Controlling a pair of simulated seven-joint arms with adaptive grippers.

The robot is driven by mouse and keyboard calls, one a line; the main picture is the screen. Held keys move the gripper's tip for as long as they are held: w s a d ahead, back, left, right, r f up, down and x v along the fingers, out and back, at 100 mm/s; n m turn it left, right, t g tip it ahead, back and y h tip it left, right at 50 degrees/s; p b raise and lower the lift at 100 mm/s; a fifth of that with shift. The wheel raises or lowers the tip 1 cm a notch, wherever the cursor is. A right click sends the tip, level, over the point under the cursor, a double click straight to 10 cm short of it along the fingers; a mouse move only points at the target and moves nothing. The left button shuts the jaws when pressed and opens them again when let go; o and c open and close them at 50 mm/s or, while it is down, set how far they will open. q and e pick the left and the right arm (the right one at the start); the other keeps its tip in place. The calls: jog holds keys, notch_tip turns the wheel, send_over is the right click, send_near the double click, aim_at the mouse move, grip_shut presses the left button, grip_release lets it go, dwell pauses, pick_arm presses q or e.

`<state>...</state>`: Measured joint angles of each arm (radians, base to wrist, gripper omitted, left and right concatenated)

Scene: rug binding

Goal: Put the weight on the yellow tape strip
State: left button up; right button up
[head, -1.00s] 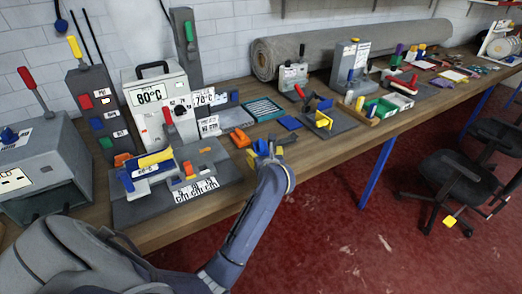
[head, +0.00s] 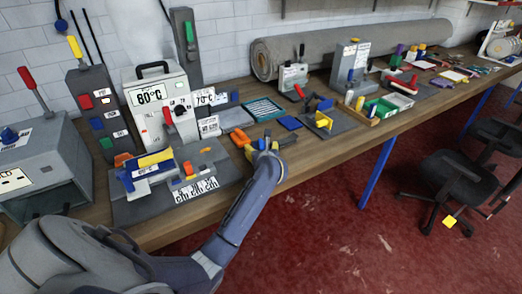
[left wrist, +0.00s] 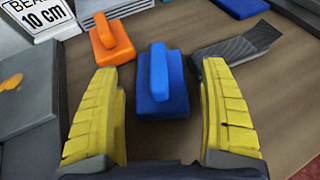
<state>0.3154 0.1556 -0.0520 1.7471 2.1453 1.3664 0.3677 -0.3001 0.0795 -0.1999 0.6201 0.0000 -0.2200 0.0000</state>
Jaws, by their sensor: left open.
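A blue block with a raised handle (left wrist: 161,80) stands on the bench between the fingers of my left gripper (left wrist: 163,115) in the left wrist view. The fingers are yellow, spread wide, and touch nothing. An orange block with a similar handle (left wrist: 110,40) stands just left of the blue one; it also shows in the head view (head: 240,138). I cannot tell which block is the weight. In the head view my left gripper (head: 263,150) is low near the bench's front edge. A yellow strip (head: 155,158) lies on a blue holder at left; I cannot tell if it is the tape.
A grey base plate (head: 140,209) with the holder lies left of my gripper. A dark grey angled piece (left wrist: 238,43) is beyond the right finger. A flat blue pad (head: 290,123) and teal tray (head: 264,109) lie behind. Machines stand at the back left.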

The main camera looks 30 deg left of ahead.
aim_at(262, 144)
pick_arm(q)
jog(key=c, duration=1.7)
jog(key=shift+r, duration=0.15)
jog(key=shift+r, duration=0.15)
notch_tip(262, 144, up, 19)
jog(key=s+d+r+m+t+h, duration=0.1)
jog(key=d+m+h, duration=0.1)
jog(key=d, duration=0.5)
jog(key=s+d+r+m+t+h, duration=0.1)
jog(key=s+d+r+m+h, duration=0.1)
jog(key=d, duration=0.5)
jog(key=s+d+r+m+t+h, duration=0.1)
jog(key=d+m+h, duration=0.3)
jog(key=d, duration=0.3)
jog(key=shift+s+d+r+h, duration=0.3)
jog(key=shift+s+d+h, duration=0.05)
jog(key=shift+s+h, duration=0.05)
jog(key=shift+a, duration=0.15)
